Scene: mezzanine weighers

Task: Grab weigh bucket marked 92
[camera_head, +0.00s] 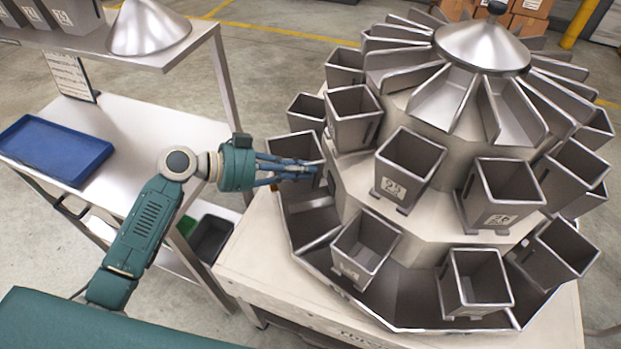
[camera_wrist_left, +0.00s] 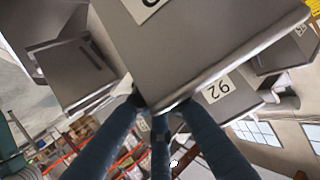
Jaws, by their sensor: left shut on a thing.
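My left gripper (camera_head: 306,172) is shut at the left side of the weigher, in front of a grey metal weigh bucket (camera_head: 294,148). In the left wrist view, its fingers (camera_wrist_left: 160,108) close at the rim of a large near bucket (camera_wrist_left: 205,40). That bucket's own label (camera_wrist_left: 150,4) is cut off by the picture edge. The label 92 (camera_wrist_left: 218,88) shows on a grey face just beyond that rim; I cannot tell whether the fingers touch that bucket. No 92 is readable in the head view. My right gripper is not in view.
Lower buckets (camera_head: 364,246) hang over the collecting trough. A steel bench (camera_head: 150,125) with a blue tray (camera_head: 55,148) stands left. Open floor (camera_head: 275,60) lies behind.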

